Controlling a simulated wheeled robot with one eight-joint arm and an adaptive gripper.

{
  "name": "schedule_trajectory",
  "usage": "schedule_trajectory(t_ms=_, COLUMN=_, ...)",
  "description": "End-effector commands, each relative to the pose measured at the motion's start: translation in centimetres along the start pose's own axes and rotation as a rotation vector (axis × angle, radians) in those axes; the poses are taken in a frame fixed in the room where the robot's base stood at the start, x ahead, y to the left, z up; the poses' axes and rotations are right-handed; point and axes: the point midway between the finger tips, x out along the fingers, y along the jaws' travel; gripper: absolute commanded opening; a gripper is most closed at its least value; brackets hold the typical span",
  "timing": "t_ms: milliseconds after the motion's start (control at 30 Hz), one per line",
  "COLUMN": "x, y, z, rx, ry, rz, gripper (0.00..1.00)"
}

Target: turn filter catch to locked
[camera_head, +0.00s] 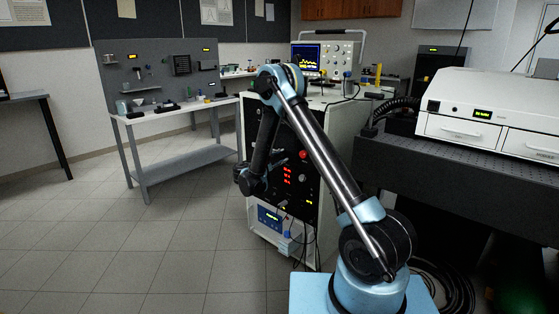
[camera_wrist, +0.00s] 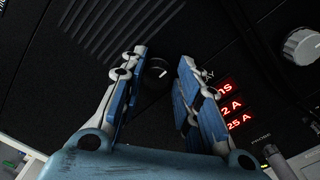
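A small round black knob (camera_wrist: 157,70) with a white pointer line sits on the black front panel beside a ribbed vent; it looks like the filter catch, but no label for it is readable. Its pointer slants up to the right in the wrist view. My gripper (camera_wrist: 163,57) is open, its two blue-padded fingers on either side of the knob in the picture, with gaps visible. I cannot tell how deep the fingertips reach. In the head view my arm reaches to the black panel (camera_head: 312,205) of the white cabinet, and the knob cannot be made out.
Red digits (camera_wrist: 229,104) glow right of my fingers, with a large grey knob (camera_wrist: 300,46) beyond them. A plug or connector (camera_wrist: 275,157) sits low right. An oscilloscope (camera_head: 307,57) stands on the cabinet. A dark optical table (camera_head: 450,175) is to the right; the left floor is clear.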

Motion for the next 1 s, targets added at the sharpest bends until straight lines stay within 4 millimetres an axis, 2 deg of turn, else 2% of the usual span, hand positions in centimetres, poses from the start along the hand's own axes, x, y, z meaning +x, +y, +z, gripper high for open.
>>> schedule_trajectory(t_ms=300, x=-0.2, y=0.4, z=-0.1, rx=-0.001, ry=0.001, rz=0.009, gripper=0.45)
schedule_trajectory(t_ms=433, x=-1.0, y=0.5, z=-0.1, rx=-0.002, ry=0.002, rz=0.01, gripper=0.45)
schedule_trajectory(t_ms=1000, x=-10.2, y=0.0, z=-0.1, rx=-0.002, ry=0.001, rz=0.003, gripper=0.45)
